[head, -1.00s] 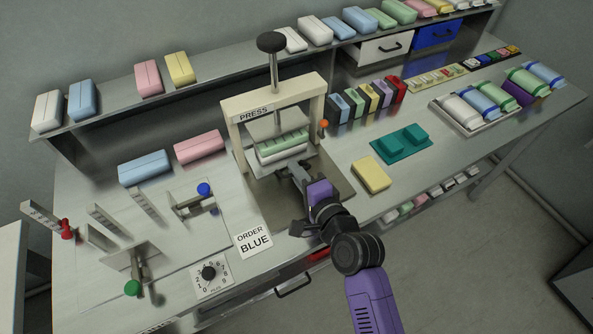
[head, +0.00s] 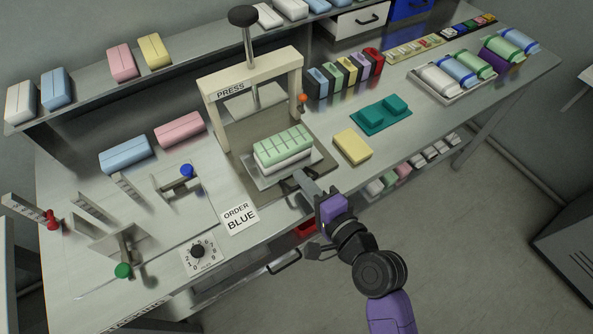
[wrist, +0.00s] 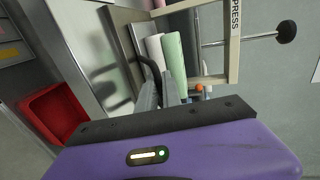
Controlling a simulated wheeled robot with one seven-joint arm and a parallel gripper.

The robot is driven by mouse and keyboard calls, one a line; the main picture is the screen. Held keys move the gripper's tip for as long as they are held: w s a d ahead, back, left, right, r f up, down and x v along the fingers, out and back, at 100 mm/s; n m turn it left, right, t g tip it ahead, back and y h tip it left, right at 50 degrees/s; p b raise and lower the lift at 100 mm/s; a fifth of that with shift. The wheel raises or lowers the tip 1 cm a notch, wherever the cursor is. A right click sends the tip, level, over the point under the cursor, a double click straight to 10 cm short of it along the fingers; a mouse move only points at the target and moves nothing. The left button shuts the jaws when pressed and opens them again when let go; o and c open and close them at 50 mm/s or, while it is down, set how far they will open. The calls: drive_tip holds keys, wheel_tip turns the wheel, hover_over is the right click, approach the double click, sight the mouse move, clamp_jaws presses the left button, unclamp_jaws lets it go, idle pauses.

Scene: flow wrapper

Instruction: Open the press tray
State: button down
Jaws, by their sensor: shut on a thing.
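The press (head: 250,88) is a cream frame with a black-knobbed rod and a plate hanging inside it. Its metal press tray (head: 262,180) is drawn out in front of the frame, towards my arm. A ribbed green slab on a white layer (head: 284,146) lies on the tray. My gripper (head: 300,181) is shut on the tray's front handle. In the wrist view the dark handle (wrist: 152,70) curves between my gripper fingers (wrist: 163,92), and the white and green pieces show just past it. The fingers partly hide the grip.
An orange-knobbed lever (head: 302,99) stands at the press's right post. A yellow block (head: 352,145) and a teal fixture (head: 381,115) lie to the right. The BLUE order card (head: 240,217) lies left of the tray. A red bin (wrist: 55,112) shows below the bench.

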drive_tip(key=c, duration=1.5)
unclamp_jaws()
drive_tip(key=shift+c, duration=0.2)
drive_tip(key=b+v, duration=0.1)
drive_tip(key=v, duration=0.6)
drive_tip(key=shift+s+d, duration=0.25)
drive_tip(key=shift+s, duration=0.05)
drive_tip(key=shift+r, duration=0.1)
